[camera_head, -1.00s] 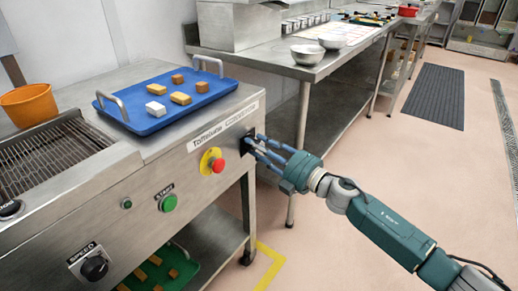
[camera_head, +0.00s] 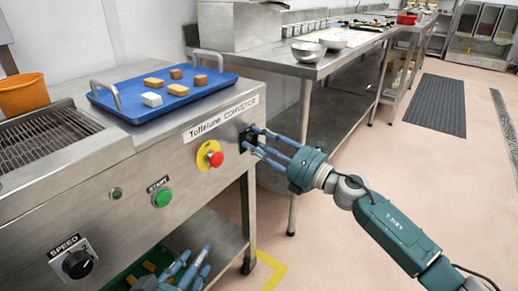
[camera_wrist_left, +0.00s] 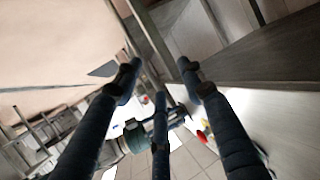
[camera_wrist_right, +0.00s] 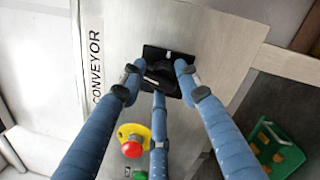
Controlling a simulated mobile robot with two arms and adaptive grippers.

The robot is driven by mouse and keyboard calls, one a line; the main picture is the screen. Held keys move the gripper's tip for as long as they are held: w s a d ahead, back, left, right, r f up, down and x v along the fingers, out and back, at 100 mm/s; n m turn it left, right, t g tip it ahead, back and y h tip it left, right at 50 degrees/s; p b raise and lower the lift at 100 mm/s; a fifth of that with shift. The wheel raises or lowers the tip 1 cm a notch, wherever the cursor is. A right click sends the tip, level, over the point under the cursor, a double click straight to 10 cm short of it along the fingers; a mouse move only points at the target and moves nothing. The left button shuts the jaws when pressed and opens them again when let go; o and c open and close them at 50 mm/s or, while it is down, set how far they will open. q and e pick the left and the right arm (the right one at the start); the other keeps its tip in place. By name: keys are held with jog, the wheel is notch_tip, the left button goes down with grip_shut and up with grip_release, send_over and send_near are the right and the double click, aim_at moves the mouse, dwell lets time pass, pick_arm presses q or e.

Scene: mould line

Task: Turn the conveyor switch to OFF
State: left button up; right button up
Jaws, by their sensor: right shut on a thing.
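The conveyor switch (camera_wrist_right: 160,72) is a dark knob on a black plate, at the right end of the machine's front panel. In the head view its black plate (camera_head: 245,138) is partly hidden by fingers. My right gripper (camera_head: 253,140) is shut on the knob; its blue fingers surround it in the right wrist view (camera_wrist_right: 158,80). The knob's pointer and the OFF mark cannot be made out. My left gripper (camera_head: 192,262) is low in front of the panel, near the lower shelf. It is open and empty in the left wrist view (camera_wrist_left: 158,80).
A red emergency button (camera_head: 215,159) on a yellow disc sits left of the switch. A green START button (camera_head: 162,197) and a SPEED knob (camera_head: 77,264) are further left. A blue tray (camera_head: 150,118) with several blocks stands on top.

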jog(key=shift+s+a+f+n+g+b, duration=0.15)
jog(key=shift+f+n+b, duration=0.2)
jog(key=shift+n, duration=0.25)
jog(key=shift+a+f+n+g+b, duration=0.15)
jog(key=shift+f+n+b, duration=0.2)
jog(key=shift+n, duration=0.25)
jog(key=shift+d+n+b, duration=0.15)
jog(key=shift+n+b, duration=0.25)
jog(key=shift+n, duration=0.2)
pick_arm(q)
notch_tip(320, 180, up, 15)
jog(key=w+d+t+h, duration=0.1)
jog(key=d+t+h, duration=0.1)
jog(key=t, duration=0.5)
jog(key=shift+r+t, duration=0.15)
jog(key=shift+t, duration=0.15)
pick_arm(e)
jog(key=shift+r, duration=0.1)
pick_arm(q)
jog(key=shift+d, duration=0.1)
pick_arm(e)
jog(key=o, duration=1)
jog(key=shift+o, duration=0.2)
pick_arm(q)
jog(key=shift+w, duration=0.1)
pick_arm(e)
jog(key=shift+d+r, duration=0.1)
jog(key=shift+r, duration=0.15)
